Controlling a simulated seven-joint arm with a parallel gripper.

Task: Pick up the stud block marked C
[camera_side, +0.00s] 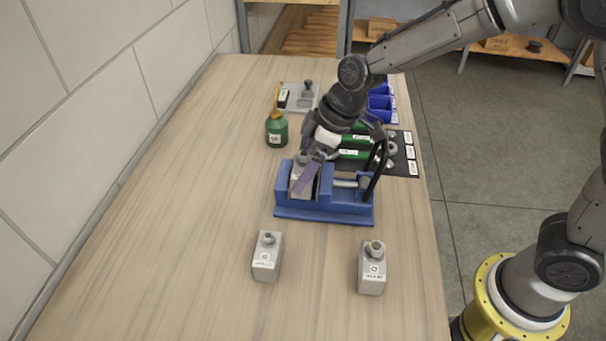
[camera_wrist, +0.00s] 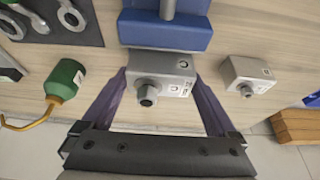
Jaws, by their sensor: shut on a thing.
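I cannot tell whether the block rests in the vise or is slightly raised. Its letter is too small to read. Two similar blocks stand in front, one left (camera_side: 266,259) and one right (camera_side: 371,271); their letters are unclear.
A green oil bottle (camera_side: 276,131) stands behind the vise to the left. A grey tray (camera_side: 299,97), blue bins (camera_side: 381,102) and a dark mat with tools (camera_side: 402,166) lie farther back. A tiled wall borders the left. The front left of the table is clear.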

